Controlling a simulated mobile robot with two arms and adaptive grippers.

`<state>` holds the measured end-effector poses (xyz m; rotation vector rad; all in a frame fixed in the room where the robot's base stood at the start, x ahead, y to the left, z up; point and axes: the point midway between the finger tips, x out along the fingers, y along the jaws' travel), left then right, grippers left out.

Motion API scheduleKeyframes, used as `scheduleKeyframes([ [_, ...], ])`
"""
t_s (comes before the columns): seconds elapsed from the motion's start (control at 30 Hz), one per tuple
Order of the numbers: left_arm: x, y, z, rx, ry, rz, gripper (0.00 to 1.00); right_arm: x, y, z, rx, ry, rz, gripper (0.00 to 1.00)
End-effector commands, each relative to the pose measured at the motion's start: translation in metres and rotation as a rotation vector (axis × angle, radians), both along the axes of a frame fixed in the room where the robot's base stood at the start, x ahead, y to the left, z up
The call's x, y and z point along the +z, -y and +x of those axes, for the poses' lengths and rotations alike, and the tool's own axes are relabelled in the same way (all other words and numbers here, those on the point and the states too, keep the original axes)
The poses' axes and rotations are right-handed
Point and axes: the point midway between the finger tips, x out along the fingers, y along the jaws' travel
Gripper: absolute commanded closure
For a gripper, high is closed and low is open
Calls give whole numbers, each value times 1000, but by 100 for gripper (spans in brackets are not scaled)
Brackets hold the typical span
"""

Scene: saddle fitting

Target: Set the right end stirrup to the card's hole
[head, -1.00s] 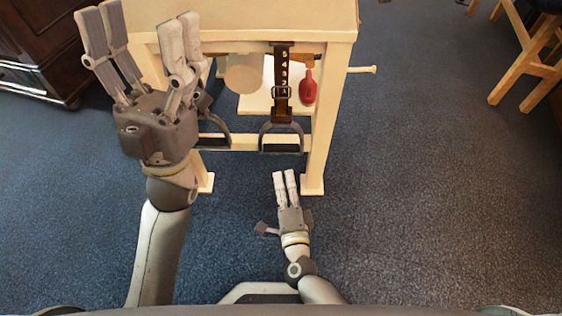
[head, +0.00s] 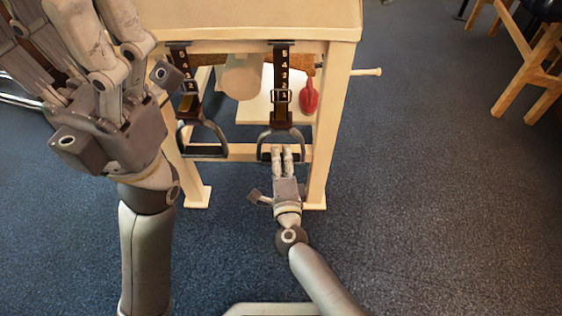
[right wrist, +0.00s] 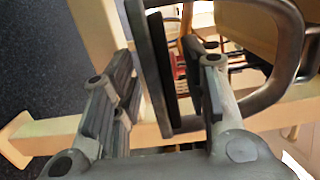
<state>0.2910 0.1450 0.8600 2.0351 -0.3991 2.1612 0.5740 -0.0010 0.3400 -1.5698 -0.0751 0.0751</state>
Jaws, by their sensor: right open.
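The right end stirrup (head: 262,141) hangs from a dark strap (head: 281,70) with white hole numbers, at the right of the cream stand. Its buckle (head: 281,96) sits near the number 1. My right gripper (head: 281,152) is open and reaches up to the stirrup's tread. In the right wrist view the stirrup's dark tread (right wrist: 152,65) lies between the spread fingers (right wrist: 155,90), and I see no clear grip on it. My left gripper (head: 75,50) looks open and empty in the near left, partly out of frame. I cannot make out a card.
A second stirrup (head: 205,150) hangs to the left on its own numbered strap (head: 186,85). A red object (head: 308,95) and a pale cylinder (head: 242,77) are by the stand (head: 335,110). A peg (head: 365,72) sticks out right.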

Motion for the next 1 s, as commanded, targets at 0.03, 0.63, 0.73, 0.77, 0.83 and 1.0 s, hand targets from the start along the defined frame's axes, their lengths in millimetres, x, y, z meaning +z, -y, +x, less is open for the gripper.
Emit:
scheduleKeyframes([
  [0.03, 0, 0, -1, 0, 3, 0, 32, -1, 0, 2, 0, -1, 1, 59],
  [0.63, 1, 0, -1, 0, 5, 0, 32, 0, -1, 4, 0, -1, 0, 98],
  [0.73, 1, 0, -1, 0, 5, 0, 32, 0, -1, 4, 0, -1, 0, 100],
  [0.77, 1, 0, -1, 0, 5, 0, 32, 0, -1, 4, 0, -1, 0, 100],
  [0.83, 1, 0, -1, 0, 5, 0, 32, 0, -1, 4, 0, -1, 0, 100],
  [1.0, 7, 0, -2, -1, 9, -2, 32, 5, -1, 4, 0, -1, 0, 100],
])
